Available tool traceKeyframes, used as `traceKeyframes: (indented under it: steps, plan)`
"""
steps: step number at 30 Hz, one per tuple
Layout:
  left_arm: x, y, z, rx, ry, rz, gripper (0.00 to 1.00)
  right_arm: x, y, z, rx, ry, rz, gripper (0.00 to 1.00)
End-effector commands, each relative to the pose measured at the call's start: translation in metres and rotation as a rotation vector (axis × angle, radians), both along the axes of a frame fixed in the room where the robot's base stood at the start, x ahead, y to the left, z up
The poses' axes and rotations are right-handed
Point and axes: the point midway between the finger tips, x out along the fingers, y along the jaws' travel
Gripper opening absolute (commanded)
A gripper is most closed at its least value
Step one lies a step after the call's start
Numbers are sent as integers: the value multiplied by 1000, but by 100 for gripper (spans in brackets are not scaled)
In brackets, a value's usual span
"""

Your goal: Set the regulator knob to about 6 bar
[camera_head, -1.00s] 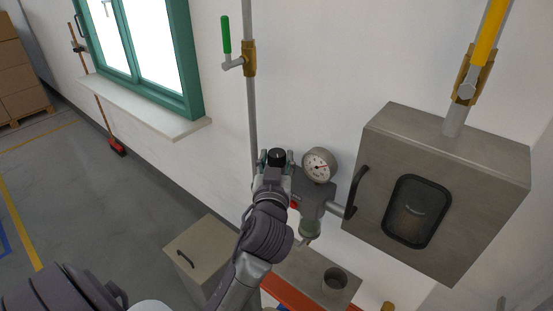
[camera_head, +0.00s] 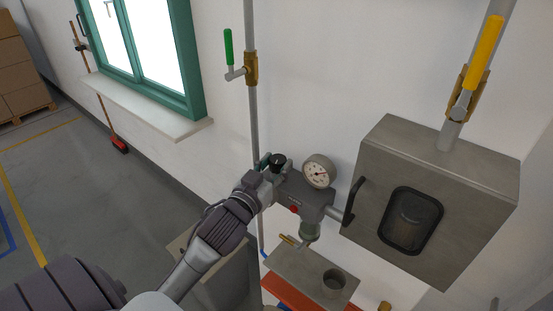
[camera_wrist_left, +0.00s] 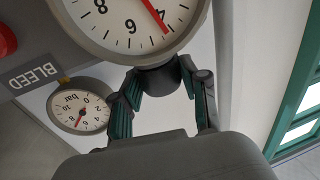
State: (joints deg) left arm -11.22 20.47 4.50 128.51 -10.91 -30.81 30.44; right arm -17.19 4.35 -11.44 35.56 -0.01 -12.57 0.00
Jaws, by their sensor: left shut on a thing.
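The dark regulator knob (camera_head: 278,160) sits at the upper left of the grey regulator body (camera_head: 315,205) in the head view. My left gripper (camera_head: 270,165) is shut on the knob; its fingers (camera_wrist_left: 160,100) flank the dark part (camera_wrist_left: 158,78) in the wrist view. A round white gauge (camera_head: 318,172) is just right of the knob. In the wrist view a large white dial (camera_wrist_left: 125,40) is cut off at the top; its red pointer lies to the right of the 6. A smaller dial marked bar (camera_wrist_left: 80,108) has a red needle. My right gripper is out of view.
A red button (camera_head: 294,209) is on the regulator's front. A grey metal cabinet (camera_head: 380,235) with a dark window stands close on the right. A green-handled valve (camera_head: 228,50) and a yellow-handled valve (camera_head: 483,50) are higher up. Open floor (camera_head: 90,190) is at the left.

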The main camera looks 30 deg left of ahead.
Motion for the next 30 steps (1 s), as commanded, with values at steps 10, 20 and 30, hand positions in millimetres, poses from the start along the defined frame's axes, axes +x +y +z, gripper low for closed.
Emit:
traceKeyframes:
  steps: [10,20,30]
  plan:
    - [1,6,0,13,6,-330,10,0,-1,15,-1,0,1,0]
    - [3,9,-3,9,4,-596,10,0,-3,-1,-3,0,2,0]
    - [3,10,-1,5,-1,-747,10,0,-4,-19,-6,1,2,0]
